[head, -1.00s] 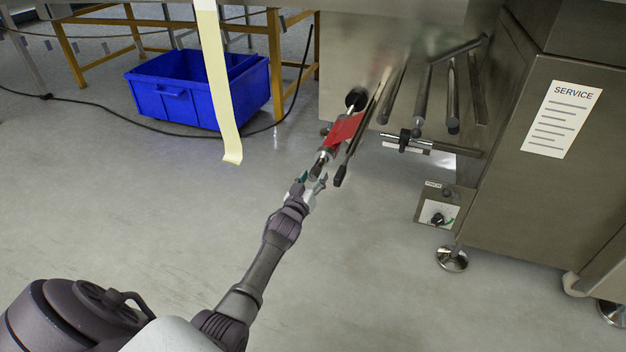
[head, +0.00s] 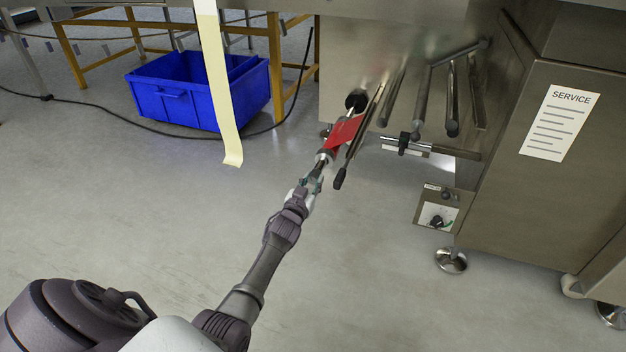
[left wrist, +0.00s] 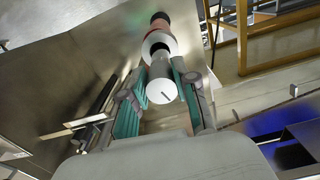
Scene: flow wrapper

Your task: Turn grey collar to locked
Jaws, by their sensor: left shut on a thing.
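The grey collar (head: 321,160) sits at the near end of a spindle that carries a red roll (head: 345,130), under the steel machine. In the left wrist view the collar's pale round end face (left wrist: 161,92) shows a short dark line mark. My left gripper (head: 315,180) is shut on the collar; in the left wrist view its teal-padded fingers (left wrist: 161,72) lie on both sides of it. The fingers hide part of the collar's sides. I cannot read any locked mark. My right gripper is not in view.
A dark-tipped bar (head: 341,178) stands close right of the gripper. Steel rollers (head: 453,95) and a small knob box (head: 438,212) are further right. A pale film strip (head: 222,90) hangs to the left, before a blue crate (head: 180,105). The floor below is free.

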